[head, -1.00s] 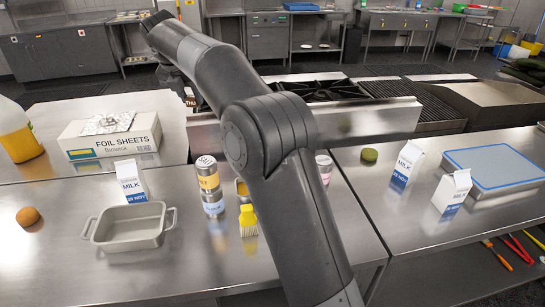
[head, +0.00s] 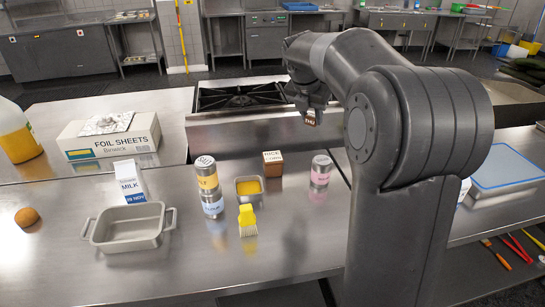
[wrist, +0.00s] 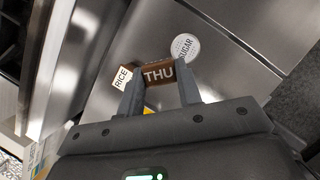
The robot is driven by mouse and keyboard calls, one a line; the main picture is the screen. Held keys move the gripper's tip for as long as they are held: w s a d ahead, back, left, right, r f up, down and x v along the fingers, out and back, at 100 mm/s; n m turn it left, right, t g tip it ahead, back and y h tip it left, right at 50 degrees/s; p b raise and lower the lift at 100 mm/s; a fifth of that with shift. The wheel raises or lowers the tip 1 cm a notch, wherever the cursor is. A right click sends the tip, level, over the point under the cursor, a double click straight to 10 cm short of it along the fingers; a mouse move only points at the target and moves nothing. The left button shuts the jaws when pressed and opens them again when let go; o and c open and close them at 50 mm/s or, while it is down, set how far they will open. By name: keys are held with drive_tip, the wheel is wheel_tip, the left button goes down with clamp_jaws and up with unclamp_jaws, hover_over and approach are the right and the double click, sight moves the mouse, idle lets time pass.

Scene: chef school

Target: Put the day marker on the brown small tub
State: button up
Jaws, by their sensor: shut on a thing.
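My gripper (head: 309,108) is shut on the day marker, a small brown block with THU in white letters (wrist: 158,73). The marker also shows small and dark below the gripper in the head view (head: 311,119). My gripper holds it in the air, above and a little right of the brown small tub (head: 273,166). The tub stands on the steel counter, with a cream upper part reading RICE. Its pale RICE face also shows in the wrist view (wrist: 122,77), left of the marker. The marker and fingers hide part of the tub there.
A sugar tin (wrist: 185,46) with a round pale lid stands right of the tub, pink-labelled in the head view (head: 320,172). Left of the tub are a yellow-filled metal pan (head: 249,188), stacked tins (head: 209,186) and a yellow brush (head: 247,220).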

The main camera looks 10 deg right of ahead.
sight(308, 121)
drive_tip(key=f, duration=0.3)
drive_tip(key=shift+w+a+f, duration=0.1)
drive_tip(key=shift+w+a, duration=0.05)
drive_tip(key=shift+a, duration=0.1)
drive_tip(key=w+a+f, duration=0.2)
drive_tip(key=a, duration=0.1)
drive_tip(key=w+a+f, duration=0.1)
drive_tip(key=a+f, duration=0.1)
drive_tip(key=a, duration=0.1)
drive_tip(key=w+a+f, duration=0.2)
drive_tip(key=a, duration=0.1)
drive_tip(key=shift+w+a+f, duration=0.25)
drive_tip(key=shift+w+f, duration=0.05)
drive_tip(key=shift+f, duration=2.05)
drive_tip(key=shift+f, duration=0.1)
drive_tip(key=o, duration=1)
drive_tip(key=shift+c, duration=0.2)
